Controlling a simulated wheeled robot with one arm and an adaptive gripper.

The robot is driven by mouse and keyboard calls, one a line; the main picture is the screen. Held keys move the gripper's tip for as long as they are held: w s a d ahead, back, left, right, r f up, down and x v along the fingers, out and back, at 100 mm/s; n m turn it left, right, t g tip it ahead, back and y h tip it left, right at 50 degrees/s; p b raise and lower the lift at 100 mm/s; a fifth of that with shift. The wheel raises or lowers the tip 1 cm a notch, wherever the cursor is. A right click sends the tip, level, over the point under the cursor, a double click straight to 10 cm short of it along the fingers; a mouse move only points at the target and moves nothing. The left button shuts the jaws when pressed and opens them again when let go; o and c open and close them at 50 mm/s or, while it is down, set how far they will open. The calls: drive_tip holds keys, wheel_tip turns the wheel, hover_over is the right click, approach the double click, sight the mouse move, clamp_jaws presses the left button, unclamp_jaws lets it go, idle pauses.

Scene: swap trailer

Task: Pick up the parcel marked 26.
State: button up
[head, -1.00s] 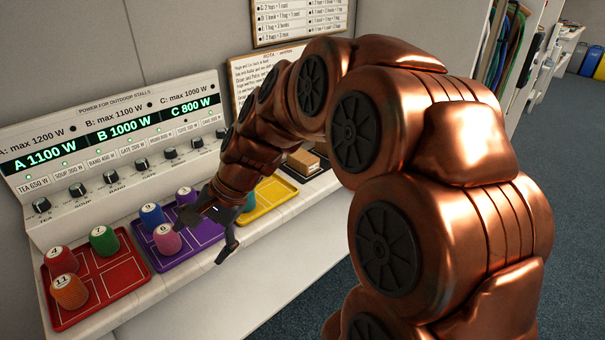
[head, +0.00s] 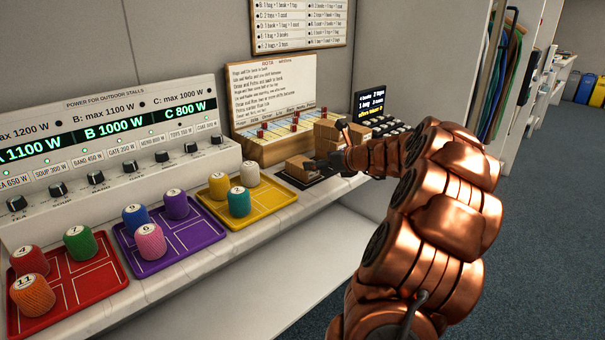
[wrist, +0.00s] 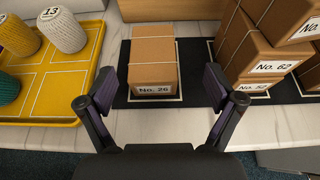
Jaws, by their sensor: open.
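The parcel marked No. 26 (wrist: 153,60) is a small brown box tied with string. It sits alone on a dark mat with a white outline. In the wrist view it stands ahead of my open gripper (wrist: 158,92), roughly between the two fingers and a little beyond their tips. No contact shows. In the head view my gripper (head: 328,152) is at the parcel (head: 300,168), with part of it hidden by my arm. The parcel's label faces me in the wrist view.
Stacked parcels, including No. 62 (wrist: 270,67) and No. 52 (wrist: 253,87), stand close on the right. A yellow tray (wrist: 60,98) with spools lies on the left. Purple (head: 200,236) and red (head: 100,283) trays are farther left. A rota board (head: 273,90) stands behind.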

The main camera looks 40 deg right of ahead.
drive_tip(key=x, duration=0.2)
drive_tip(key=b+x, duration=0.1)
drive_tip(key=x, duration=0.1)
drive_tip(key=a+x, duration=0.1)
drive_tip(key=shift+w+f, duration=0.3)
drive_tip(key=shift+f, duration=0.1)
drive_tip(key=shift+w+f, duration=0.2)
drive_tip(key=shift+w, duration=0.35)
drive_tip(key=c, duration=1.3)
